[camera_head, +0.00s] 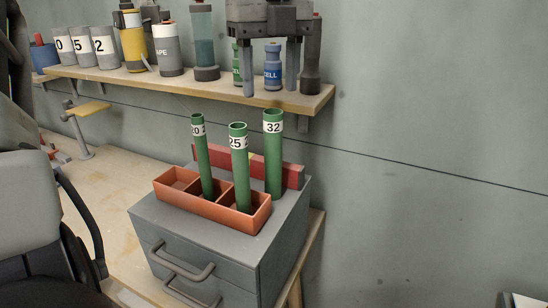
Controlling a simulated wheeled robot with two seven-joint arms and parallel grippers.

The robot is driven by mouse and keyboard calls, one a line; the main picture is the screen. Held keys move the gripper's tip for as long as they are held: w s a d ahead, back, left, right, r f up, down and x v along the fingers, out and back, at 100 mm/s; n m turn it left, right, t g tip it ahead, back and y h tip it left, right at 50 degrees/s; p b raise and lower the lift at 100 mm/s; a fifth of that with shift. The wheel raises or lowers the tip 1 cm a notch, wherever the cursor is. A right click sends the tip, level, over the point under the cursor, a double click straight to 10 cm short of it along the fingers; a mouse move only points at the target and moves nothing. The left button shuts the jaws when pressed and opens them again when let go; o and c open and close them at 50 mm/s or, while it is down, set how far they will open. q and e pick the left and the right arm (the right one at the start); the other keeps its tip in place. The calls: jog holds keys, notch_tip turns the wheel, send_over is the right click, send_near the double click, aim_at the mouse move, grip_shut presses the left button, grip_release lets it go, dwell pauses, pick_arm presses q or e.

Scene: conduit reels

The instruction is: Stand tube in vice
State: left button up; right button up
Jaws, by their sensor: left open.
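Three green tubes stand upright on a grey drawer cabinet (205,237). Tube 20 (205,168) and tube 25 (240,180) stand in compartments of an orange tray (177,207). Tube 32 (273,165) is the tallest and stands behind the tray, by a red block (293,176); its foot is partly hidden. My left gripper (271,80) is at the top, fingers pointing down, open and empty, above the tubes and apart from them. A vice cannot be made out for certain; a grey stand with a yellow top (88,111) is on the bench. My right gripper is not in view.
A wooden wall shelf (180,87) runs behind, holding numbered grey cups (83,47), a yellow canister (132,48), a tape container (168,52) and cell bottles (272,68). The wooden bench (115,185) has bare room left of the cabinet. The wall at the right is clear.

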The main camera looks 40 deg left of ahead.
aim_at(273, 112)
pick_arm(q)
jog(key=shift+w+d+f+p, duration=0.1)
jog(key=shift+f+p, duration=0.15)
jog(key=shift+f, duration=1.55)
jog(key=shift+w+d+f+p, duration=0.1)
jog(key=shift+f+p, duration=0.1)
jog(key=shift+f, duration=1.55)
grip_shut()
